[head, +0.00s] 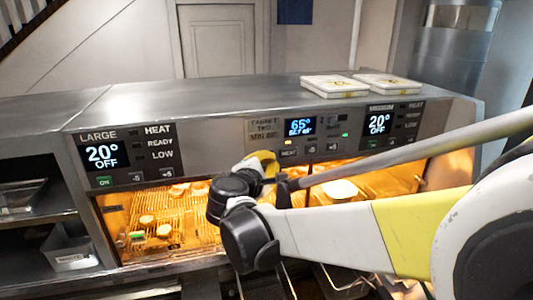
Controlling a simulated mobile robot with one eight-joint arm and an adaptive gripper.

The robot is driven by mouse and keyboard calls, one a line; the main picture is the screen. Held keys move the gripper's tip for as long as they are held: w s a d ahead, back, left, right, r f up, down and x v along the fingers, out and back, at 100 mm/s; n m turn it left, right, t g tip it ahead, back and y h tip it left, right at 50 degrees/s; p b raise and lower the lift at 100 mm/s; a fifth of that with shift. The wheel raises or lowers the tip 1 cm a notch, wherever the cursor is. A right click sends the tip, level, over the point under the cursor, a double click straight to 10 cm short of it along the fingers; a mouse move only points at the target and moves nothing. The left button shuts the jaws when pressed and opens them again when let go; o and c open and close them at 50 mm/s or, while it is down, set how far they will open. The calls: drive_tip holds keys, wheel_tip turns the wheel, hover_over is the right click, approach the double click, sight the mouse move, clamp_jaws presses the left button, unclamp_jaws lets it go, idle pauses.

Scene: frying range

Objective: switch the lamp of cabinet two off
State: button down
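The centre control panel (268,129) is marked CABINET TWO, and its display (300,125) reads 65° above a smaller line. Under the display are a HEAT button (289,153) and more small buttons (322,148); their small marks cannot be read. A small amber light and a green light glow on this panel. The cabinet opening (372,187) below is lit orange. My gripper (287,186) is in front of the opening, below the centre panel, mostly hidden by my arm. Its fingers cannot be made out clearly, nor whether it touches anything.
The left panel (122,155) is marked LARGE and the right panel (391,123) MEDIUM; both read 20° OFF. Food pieces lie on a wire rack (190,228) inside. Two white boxes (334,86) (386,85) sit on the top. A metal bin (70,247) stands at left. My arm crosses the right side.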

drive_tip(key=shift+w, duration=0.1)
idle(0.5)
drive_tip(key=shift+w+a, duration=0.15)
drive_tip(key=shift+w, duration=0.2)
drive_tip(key=shift+s+b, duration=0.35)
drive_tip(key=shift+s, duration=0.1)
drive_tip(key=s+d, duration=0.2)
drive_tip(key=s, duration=0.3)
drive_tip(key=shift+s, duration=0.4)
